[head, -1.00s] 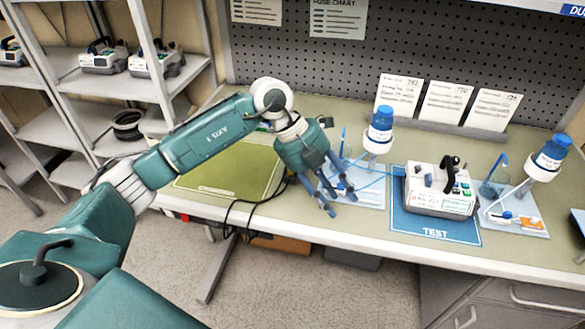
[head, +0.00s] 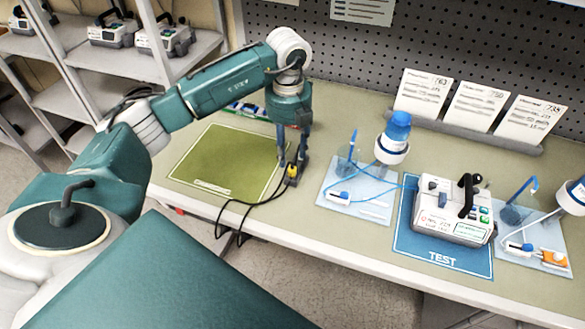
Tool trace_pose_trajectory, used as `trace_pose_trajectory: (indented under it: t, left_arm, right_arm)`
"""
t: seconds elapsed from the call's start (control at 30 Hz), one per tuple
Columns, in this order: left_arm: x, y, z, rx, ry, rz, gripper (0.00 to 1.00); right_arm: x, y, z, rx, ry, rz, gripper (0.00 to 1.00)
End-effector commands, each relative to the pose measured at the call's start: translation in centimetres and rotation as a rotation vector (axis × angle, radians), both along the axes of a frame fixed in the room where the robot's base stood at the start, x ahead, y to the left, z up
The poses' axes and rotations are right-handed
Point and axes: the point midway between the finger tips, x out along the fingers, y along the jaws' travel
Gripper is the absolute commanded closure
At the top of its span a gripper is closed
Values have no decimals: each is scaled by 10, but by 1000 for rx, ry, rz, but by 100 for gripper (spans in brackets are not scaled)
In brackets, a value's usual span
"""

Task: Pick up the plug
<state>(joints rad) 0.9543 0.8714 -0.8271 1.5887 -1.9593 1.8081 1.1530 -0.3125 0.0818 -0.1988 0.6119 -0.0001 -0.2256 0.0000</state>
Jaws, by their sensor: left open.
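The plug (head: 292,174) is dark with a yellow part and sits on the bench between the green mat and the white tray. A black cord runs from it over the bench's front edge. My left gripper (head: 291,157) points down right above the plug, open, with its fingers to either side of the plug's upper part. I cannot tell whether the fingers touch it. My right gripper is not in view.
The green mat (head: 215,160) lies left of the plug, mostly bare. A white tray (head: 375,208) with a blue-capped bottle (head: 398,128) stands to the right. Beyond it a pump (head: 450,215) sits on the blue TEST mat (head: 440,258). A pegboard (head: 430,45) rises behind.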

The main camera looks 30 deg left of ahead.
Motion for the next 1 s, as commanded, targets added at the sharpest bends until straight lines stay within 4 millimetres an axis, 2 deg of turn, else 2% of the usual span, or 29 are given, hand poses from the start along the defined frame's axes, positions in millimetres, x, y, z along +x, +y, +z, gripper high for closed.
trace_pose_trajectory:
  t: [0.07,0.17,0.4,0.5,0.77,0.97,1.0]
  left_arm:
    - [0,-1,-6,-1,1,0,59]
    - [-1,-2,-12,0,2,-1,59]
    - [-2,-8,-46,-1,3,0,59]
    - [-2,-8,-56,-1,2,-1,59]
    - [-1,-7,-61,0,-1,-1,59]
    - [-1,-7,-60,-1,-2,-1,97]
    - [-1,-7,-60,-1,-2,-1,100]
  right_arm:
    - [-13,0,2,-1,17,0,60]
    - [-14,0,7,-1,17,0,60]
    - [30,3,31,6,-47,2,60]
    - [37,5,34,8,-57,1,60]
    - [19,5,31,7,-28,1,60]
    - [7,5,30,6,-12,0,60]
    - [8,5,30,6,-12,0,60]
